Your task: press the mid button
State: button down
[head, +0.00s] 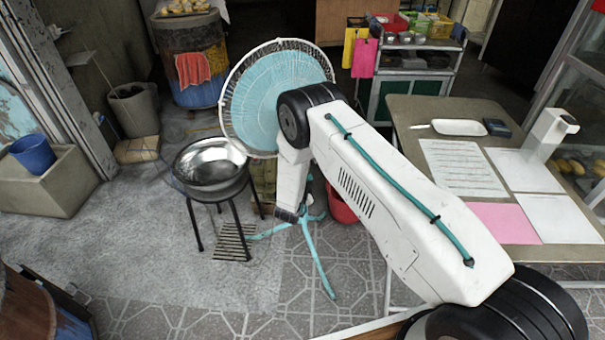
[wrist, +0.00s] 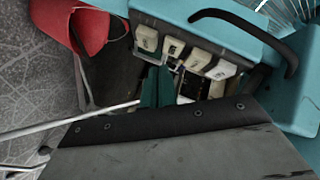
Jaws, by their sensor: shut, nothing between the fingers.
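The fan (head: 257,107) stands on the floor, with a round white-rimmed guard, a pale blue disc and a blue-green legged stand, partly behind my arm. In the wrist view its blue-green control box (wrist: 215,35) carries a row of several cream push buttons (wrist: 198,60) with small dark marks. I cannot tell which one is the mid button. My gripper (wrist: 160,70) is shut and empty, its dark green fingertips just below the second button from the left in that view. I cannot tell whether they touch it. The head view hides the fingertips and the buttons.
A red bucket (head: 341,204) stands beside the fan stand; it also shows in the wrist view (wrist: 88,30). A metal wok (head: 211,168) on a black stand is to the left. A table (head: 412,112) with papers stands right.

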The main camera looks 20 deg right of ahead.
jog(key=s, duration=0.2)
jog(key=s+d, duration=0.1)
jog(key=s, duration=0.2)
dwell(0.5)
dwell(0.3)
